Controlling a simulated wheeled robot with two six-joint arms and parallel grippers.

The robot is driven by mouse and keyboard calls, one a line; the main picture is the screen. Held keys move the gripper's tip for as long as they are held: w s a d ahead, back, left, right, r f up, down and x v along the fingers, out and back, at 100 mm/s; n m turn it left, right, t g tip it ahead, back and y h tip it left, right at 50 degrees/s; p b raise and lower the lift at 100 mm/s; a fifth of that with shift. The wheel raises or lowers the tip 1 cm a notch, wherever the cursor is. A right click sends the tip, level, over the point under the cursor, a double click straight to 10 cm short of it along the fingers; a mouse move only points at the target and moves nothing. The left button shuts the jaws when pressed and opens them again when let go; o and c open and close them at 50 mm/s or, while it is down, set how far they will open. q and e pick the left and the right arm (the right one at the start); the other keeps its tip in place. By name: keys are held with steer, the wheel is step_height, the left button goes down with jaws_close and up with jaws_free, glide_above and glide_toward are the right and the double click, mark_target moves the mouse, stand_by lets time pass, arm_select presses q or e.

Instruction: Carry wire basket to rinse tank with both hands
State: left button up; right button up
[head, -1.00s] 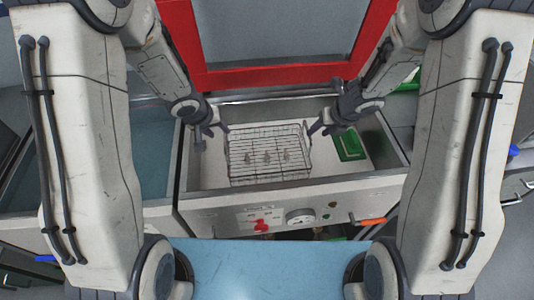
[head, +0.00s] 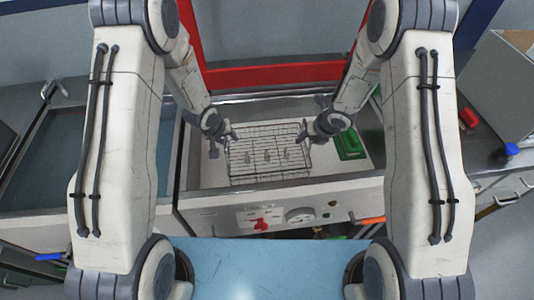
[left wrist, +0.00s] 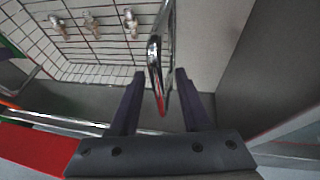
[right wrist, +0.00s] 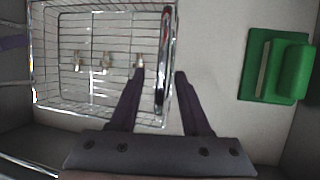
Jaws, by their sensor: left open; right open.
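The wire basket (head: 268,172) sits inside an open sink-like basin in the middle of the head view, with several small metal parts (head: 268,156) in it. My left gripper (head: 226,143) is at the basket's left side, open. In the left wrist view the basket's shiny handle bar (left wrist: 157,60) stands between its two fingers. My right gripper (head: 304,137) is at the basket's right side, open. In the right wrist view the other handle bar (right wrist: 164,60) lies between its fingers. A tank with a blue-grey surface (head: 75,150), perhaps the rinse tank, is at the left.
A green block-like item (head: 349,146) lies right of the basket in the basin; it also shows in the right wrist view (right wrist: 280,68). The basin's front wall (head: 300,188) and red frame (head: 275,76) border the basket. A box stands far right.

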arm_select(q)
steer(key=shift+w+f, duration=0.15)
steer(key=shift+f, duration=0.2)
arm_select(e)
steer(key=shift+w+a+f, duration=0.1)
steer(key=shift+w+f, duration=0.05)
steer(key=shift+f, duration=0.2)
arm_select(q)
jaws_close()
arm_select(e)
jaws_close()
arm_select(q)
steer(key=shift+r, duration=0.1)
stand_by(0.6)
